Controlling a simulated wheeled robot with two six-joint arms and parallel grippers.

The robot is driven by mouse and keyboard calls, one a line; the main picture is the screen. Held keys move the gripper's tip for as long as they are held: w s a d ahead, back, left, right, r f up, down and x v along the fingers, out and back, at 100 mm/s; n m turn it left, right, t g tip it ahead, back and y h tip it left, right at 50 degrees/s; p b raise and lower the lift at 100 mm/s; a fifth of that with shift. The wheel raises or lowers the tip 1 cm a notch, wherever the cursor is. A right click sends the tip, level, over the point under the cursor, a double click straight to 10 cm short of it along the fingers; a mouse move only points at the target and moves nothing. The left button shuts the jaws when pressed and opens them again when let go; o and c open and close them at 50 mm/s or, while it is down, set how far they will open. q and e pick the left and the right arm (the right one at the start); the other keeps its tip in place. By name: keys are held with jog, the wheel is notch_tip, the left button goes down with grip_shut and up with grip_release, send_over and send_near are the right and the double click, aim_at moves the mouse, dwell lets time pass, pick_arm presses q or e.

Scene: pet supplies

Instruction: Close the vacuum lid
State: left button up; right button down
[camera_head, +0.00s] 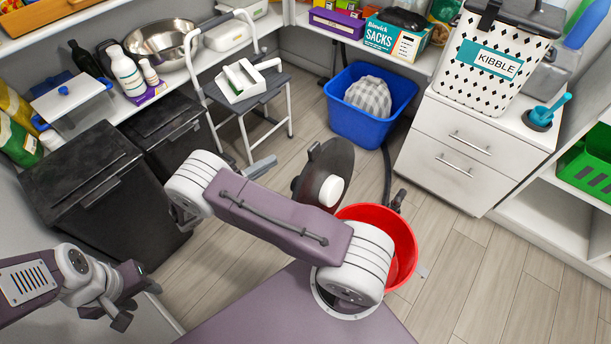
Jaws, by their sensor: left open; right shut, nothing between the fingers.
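The vacuum has a red drum (402,238) on the floor, partly hidden behind my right arm. Its dark round lid (316,170) stands open, tilted up at the drum's far left side, with a white round part (331,190) on its inner face. My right arm crosses in front of the drum and lid. My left gripper (127,299) is open and empty at the lower left, far from the vacuum.
A blue bin (371,130) with a checked cloth stands behind the vacuum, a black hose beside it. A step stool (262,92) and dark bins (95,195) are left. White drawers (468,152) are right. Floor (470,255) right of the drum is clear.

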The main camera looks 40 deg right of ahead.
pick_arm(q)
notch_tip(320, 180, down, 4)
jog(key=b, duration=0.3)
pick_arm(e)
jog(key=s+d, duration=0.3)
jog(key=d, duration=0.7)
jog(key=shift+s+d, duration=0.15)
jog(key=shift+d, duration=0.15)
pick_arm(q)
jog(key=shift+s, duration=0.1)
